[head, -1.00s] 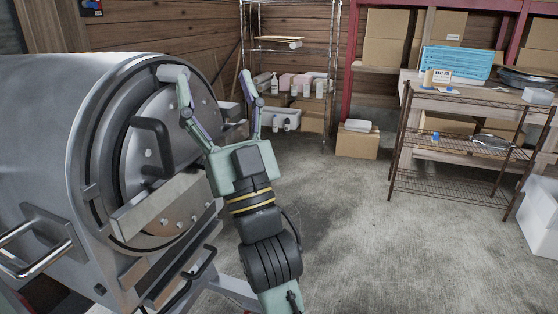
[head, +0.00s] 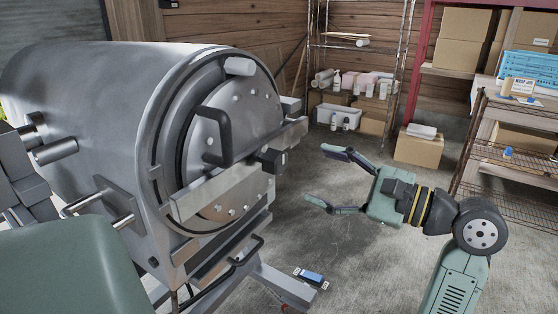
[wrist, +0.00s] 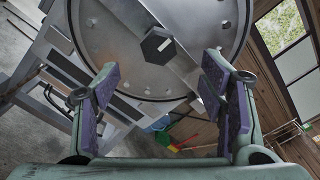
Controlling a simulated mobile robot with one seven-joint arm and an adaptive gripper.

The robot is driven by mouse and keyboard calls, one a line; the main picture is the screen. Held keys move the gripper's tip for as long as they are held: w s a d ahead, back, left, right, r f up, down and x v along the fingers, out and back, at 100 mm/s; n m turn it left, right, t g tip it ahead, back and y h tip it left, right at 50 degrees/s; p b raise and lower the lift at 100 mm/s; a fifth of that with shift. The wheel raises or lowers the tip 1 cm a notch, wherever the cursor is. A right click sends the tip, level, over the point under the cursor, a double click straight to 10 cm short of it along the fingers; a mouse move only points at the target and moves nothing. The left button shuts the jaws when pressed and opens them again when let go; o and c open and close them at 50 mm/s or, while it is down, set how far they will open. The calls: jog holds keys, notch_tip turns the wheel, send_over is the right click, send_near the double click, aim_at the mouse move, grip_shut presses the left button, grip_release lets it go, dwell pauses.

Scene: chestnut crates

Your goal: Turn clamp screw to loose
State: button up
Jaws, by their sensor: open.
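The clamp screw (head: 273,160) is a dark hexagonal knob on the middle of a metal clamp bar (head: 196,194). The bar crosses the round bolted lid (head: 238,112) of a large steel drum (head: 110,95). My gripper (head: 316,174) is open and empty, to the right of the screw, with its fingers pointing left towards it and a clear gap between. In the wrist view the screw (wrist: 158,46) shows its hexagonal face between and beyond the fingertips of my open gripper (wrist: 160,75). Neither finger touches it.
A black handle (head: 213,135) sticks out of the lid beside the bar. A metal stand (head: 268,285) juts out below the drum. Wire shelves (head: 350,75) and a cardboard box (head: 418,149) stand at the back. The concrete floor right of the drum is open.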

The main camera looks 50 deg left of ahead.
aim_at(282, 164)
jog(key=p+x, duration=0.2)
jog(key=x, duration=0.8)
jog(key=shift+s+a, duration=0.25)
jog(key=shift+a, duration=0.05)
jog(key=c, duration=1.2)
